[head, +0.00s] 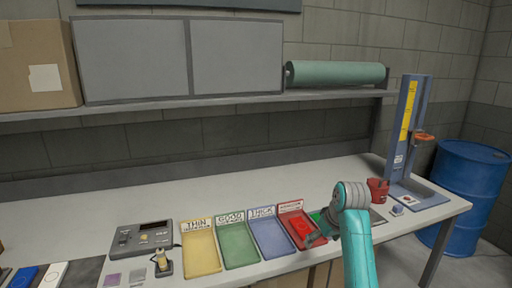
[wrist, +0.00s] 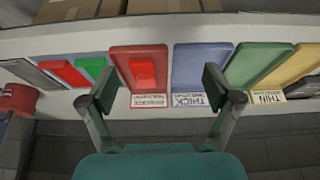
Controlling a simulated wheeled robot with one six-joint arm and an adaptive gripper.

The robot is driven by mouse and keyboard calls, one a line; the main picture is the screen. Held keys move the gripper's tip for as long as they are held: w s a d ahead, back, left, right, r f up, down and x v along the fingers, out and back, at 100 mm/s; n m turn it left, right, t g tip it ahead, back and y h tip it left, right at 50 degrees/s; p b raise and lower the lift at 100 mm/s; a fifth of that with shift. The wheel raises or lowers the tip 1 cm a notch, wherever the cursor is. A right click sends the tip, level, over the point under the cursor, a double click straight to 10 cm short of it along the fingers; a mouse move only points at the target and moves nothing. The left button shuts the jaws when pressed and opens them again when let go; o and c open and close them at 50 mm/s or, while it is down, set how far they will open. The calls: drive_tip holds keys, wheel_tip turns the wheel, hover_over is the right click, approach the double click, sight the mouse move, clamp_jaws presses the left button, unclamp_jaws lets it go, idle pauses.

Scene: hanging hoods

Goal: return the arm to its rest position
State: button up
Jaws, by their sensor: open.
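My arm shows in the head view with its teal links reaching over the front of the bench. My gripper (wrist: 160,92) is open and empty in the wrist view, with its two fingers well apart. It is in front of the red tray (wrist: 120,62) and blue tray (wrist: 183,60), apart from both as far as I can tell. In the head view my gripper is partly hidden by my own arm, close to the right side of the red tray (head: 288,209).
On the bench (head: 120,214) stand the yellow (head: 201,252), green (head: 237,245) and blue (head: 270,238) trays. A red piece (head: 303,228) lies in the red tray. A gauge device (head: 143,238) is at left. A blue stand (head: 408,120) and red object (head: 378,190) are at right.

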drive_tip(key=s+a+f+m+t, duration=0.1)
drive_tip(key=s+f, duration=0.4)
drive_tip(key=f, duration=0.5)
drive_tip(key=s+f+t, duration=0.1)
drive_tip(key=s+f, duration=0.3)
drive_tip(key=f, duration=0.6)
drive_tip(key=s+f+m+t+h, duration=0.1)
drive_tip(key=s+f, duration=0.4)
drive_tip(key=s, duration=0.4)
drive_tip(key=s+f+t, duration=0.2)
drive_tip(key=s+f, duration=0.3)
drive_tip(key=s, duration=0.3)
drive_tip(key=s+t, duration=0.1)
drive_tip(key=s, duration=1)
drive_tip(key=s+r+t, duration=0.2)
drive_tip(key=s+r, duration=0.7)
drive_tip(key=s, duration=0.3)
drive_tip(key=s+r+m+t, duration=0.1)
drive_tip(key=s+r+t, duration=0.1)
drive_tip(key=s+r, duration=0.8)
drive_tip(key=shift+s+a+r+m, duration=0.2)
drive_tip(key=shift+s+a+m, duration=0.15)
drive_tip(key=shift+s, duration=0.8)
